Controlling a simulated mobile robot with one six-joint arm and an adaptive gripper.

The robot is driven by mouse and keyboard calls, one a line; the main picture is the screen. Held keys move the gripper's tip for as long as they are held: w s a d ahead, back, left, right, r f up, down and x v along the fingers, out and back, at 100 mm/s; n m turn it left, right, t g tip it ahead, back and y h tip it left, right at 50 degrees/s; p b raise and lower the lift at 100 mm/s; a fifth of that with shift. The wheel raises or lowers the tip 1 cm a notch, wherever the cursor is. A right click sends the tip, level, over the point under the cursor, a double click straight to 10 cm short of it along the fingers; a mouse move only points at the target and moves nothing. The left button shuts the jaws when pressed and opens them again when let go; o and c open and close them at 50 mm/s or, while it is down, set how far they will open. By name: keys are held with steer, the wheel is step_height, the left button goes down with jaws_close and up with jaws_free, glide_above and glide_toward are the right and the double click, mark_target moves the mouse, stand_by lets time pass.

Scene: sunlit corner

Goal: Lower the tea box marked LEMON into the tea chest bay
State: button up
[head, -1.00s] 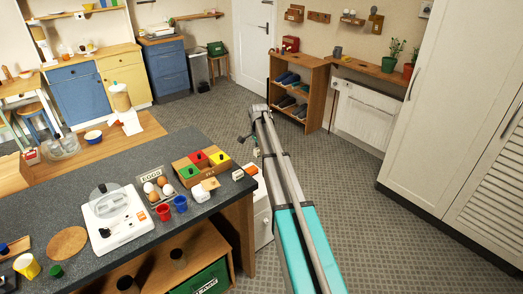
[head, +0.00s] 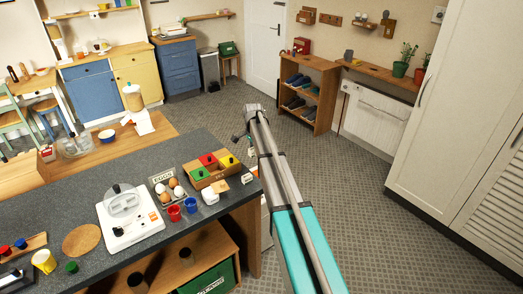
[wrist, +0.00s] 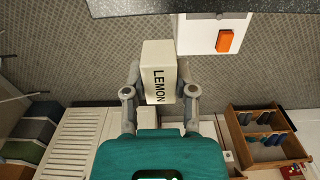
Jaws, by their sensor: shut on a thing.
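In the wrist view my gripper (wrist: 159,88) is shut on a pale box with LEMON in dark letters, the LEMON tea box (wrist: 156,62). The box is held in the air between the two fingers, with floor behind it. In the head view my arm reaches out past the right end of the dark counter; its end is small there and the held box cannot be made out clearly. The tea chest (head: 201,187) is a wooden box with green, red and yellow parts on the counter's right end, left of my arm's end.
An egg tray (head: 160,177), a red cup (head: 174,213) and a blue cup (head: 190,205) stand beside the chest. The counter edge shows atop the wrist view. A shoe shelf (head: 326,75) stands behind; floor to the right is clear.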

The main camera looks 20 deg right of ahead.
steer(key=w+a+f+b, duration=0.1)
steer(key=w+a+b, duration=0.1)
steer(key=a, duration=1.5)
steer(key=shift+w+a+f, duration=0.2)
steer(key=shift+w+f, duration=0.1)
steer(key=shift+w, duration=0.2)
steer(key=shift+f, duration=0.1)
steer(key=shift+f+b, duration=1.6)
steer(key=shift+b, duration=0.1)
steer(key=shift+f+b, duration=1.95)
steer(key=shift+f, duration=0.05)
stand_by(2.0)
